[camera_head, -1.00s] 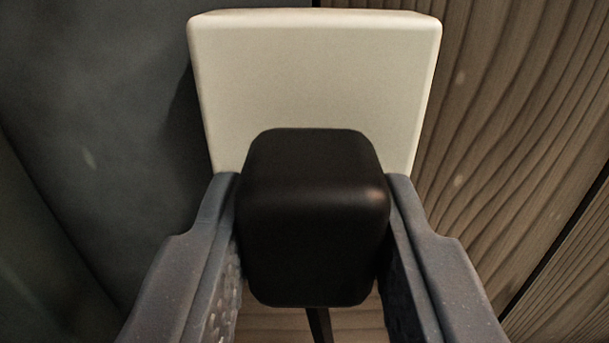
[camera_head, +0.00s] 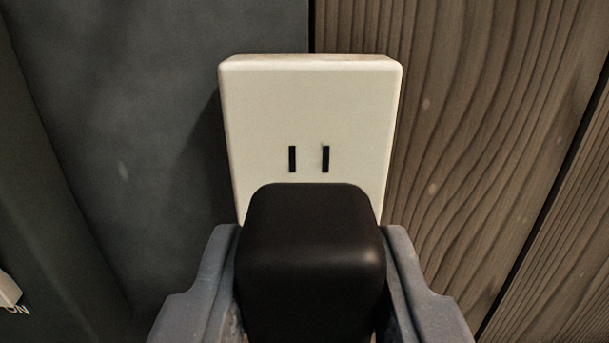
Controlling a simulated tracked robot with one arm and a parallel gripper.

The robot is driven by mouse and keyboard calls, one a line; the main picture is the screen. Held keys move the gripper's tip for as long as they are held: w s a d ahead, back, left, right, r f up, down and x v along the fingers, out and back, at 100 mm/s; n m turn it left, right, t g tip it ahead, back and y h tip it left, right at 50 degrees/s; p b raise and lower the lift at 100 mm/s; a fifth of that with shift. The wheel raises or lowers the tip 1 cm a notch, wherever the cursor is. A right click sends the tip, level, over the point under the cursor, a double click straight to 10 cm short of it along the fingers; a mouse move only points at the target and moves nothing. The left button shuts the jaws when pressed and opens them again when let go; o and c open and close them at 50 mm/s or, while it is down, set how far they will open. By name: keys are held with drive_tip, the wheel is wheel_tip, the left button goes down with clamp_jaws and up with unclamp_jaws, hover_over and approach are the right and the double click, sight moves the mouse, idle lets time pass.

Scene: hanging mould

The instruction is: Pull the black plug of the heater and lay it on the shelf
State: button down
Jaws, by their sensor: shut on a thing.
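The black plug (camera_head: 311,255) is at the bottom middle, between the two grey fingers of my gripper (camera_head: 311,265). My gripper is shut on it, one finger on each side. The cream socket plate (camera_head: 310,110) is on the wall behind and above the plug. Two dark upright slots show in the plate, just above the plug's top edge, and they are empty. The plug hides the lower part of the plate. The plug's prongs and its cord are hidden. The shelf and the heater cannot be made out for certain.
A dark grey surface (camera_head: 110,130) fills the left side. Brown wood-grain boards (camera_head: 480,140) fill the right, with a dark seam between them. A small pale part (camera_head: 8,290) with lettering that seems to read "ON" is at the far left edge.

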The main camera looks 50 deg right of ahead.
drive_tip(key=shift+s+a, duration=0.35)
idle(0.4)
